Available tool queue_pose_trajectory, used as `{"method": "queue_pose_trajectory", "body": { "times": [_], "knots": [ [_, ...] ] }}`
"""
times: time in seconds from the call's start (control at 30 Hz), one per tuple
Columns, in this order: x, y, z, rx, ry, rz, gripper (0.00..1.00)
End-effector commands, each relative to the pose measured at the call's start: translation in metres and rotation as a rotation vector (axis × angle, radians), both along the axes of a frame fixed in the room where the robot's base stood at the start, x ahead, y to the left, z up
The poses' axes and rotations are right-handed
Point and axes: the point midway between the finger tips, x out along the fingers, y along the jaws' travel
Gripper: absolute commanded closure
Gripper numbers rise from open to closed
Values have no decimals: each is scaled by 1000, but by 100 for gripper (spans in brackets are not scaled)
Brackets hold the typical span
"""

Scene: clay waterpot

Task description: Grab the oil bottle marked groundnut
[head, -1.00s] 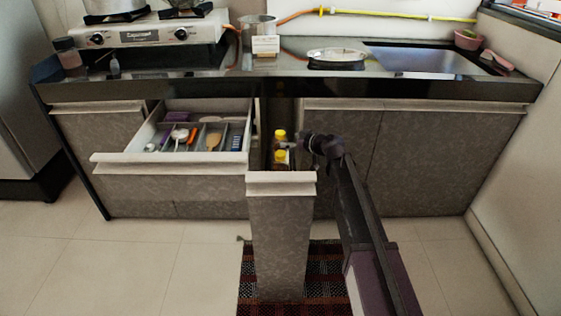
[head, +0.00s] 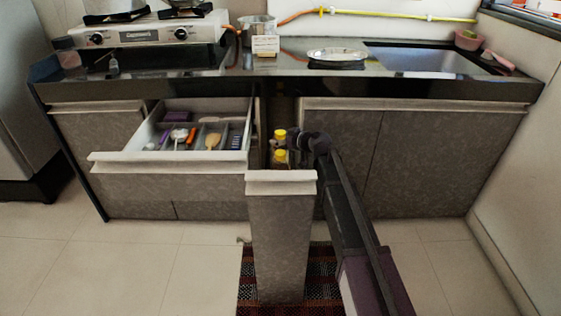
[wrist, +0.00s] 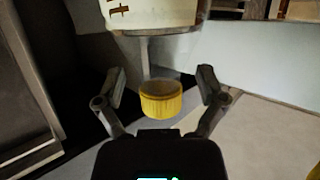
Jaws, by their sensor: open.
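Two bottles with yellow caps stand in the narrow pulled-out drawer in the head view: the far cap (head: 280,134) and the near cap (head: 280,156). Their bodies are mostly hidden and I cannot read a groundnut mark. My gripper (head: 300,148) is just right of the caps at the drawer. In the wrist view, my gripper (wrist: 160,86) is open, with one finger on each side of a yellow cap (wrist: 161,100). The fingers appear apart from the cap. I cannot tell which bottle this cap belongs to.
The narrow drawer's front (head: 281,183) stands out over a dark checked mat (head: 322,262). At left, a wide open drawer (head: 118,160) holds utensils. The black counter edge (head: 400,87) runs behind and above my gripper.

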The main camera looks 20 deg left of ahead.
Motion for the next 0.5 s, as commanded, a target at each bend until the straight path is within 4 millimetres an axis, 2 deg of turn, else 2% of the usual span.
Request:
{"method": "queue_pose_trajectory", "body": {
  "times": [0.37, 0.47, 0.5],
  "knots": [
    [0, 0, 0, 0, 0, 0, 10],
    [0, 0, 0, 0, 0, 0, 34],
    [0, 0, 0, 0, 0, 0, 46]
  ]
}}
